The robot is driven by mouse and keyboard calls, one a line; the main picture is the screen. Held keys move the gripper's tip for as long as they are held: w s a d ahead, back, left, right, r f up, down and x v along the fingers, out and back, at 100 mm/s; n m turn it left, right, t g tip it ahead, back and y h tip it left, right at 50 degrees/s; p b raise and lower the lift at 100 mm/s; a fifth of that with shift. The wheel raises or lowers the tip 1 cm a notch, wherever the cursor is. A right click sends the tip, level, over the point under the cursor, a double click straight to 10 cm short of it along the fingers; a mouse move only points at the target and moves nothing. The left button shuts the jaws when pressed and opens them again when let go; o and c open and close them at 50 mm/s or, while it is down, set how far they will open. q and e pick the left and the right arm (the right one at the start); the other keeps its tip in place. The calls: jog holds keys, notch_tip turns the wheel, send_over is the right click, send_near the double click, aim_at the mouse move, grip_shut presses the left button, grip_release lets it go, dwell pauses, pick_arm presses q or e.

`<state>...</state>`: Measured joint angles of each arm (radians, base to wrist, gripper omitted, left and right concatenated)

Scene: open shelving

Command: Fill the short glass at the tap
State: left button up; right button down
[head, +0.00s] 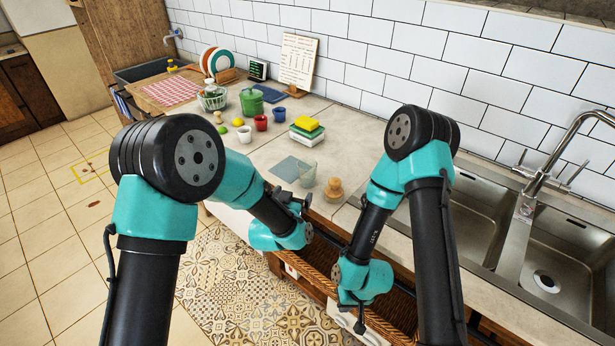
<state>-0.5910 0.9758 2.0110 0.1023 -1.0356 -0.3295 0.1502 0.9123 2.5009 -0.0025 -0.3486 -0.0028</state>
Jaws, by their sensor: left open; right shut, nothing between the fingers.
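A clear glass (307,174) stands upright on the counter, at the right edge of a grey-blue mat (285,168). It is the only clear glass I can make out, and I cannot tell whether it holds anything. My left gripper (296,201) is open, just in front of the glass at the counter's front edge. My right gripper (357,316) is shut and empty, low in front of the counter and away from the glass. The steel tap (568,135) rises over the double sink at the right; its spout end is cut off by the picture edge.
A wooden object (333,189) stands close to the right of the glass. A wicker drawer (322,262) lies below the counter edge. Sink basins (552,270) are open.

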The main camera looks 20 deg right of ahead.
aim_at(304, 179)
pick_arm(q)
jog(key=x, duration=0.8)
jog(key=shift+w+d, duration=0.15)
jog(key=shift+w, duration=0.1)
jog(key=shift+f, duration=0.1)
jog(key=shift+x, duration=2.55)
jog(key=shift+d+f, duration=0.1)
jog(key=c, duration=1.2)
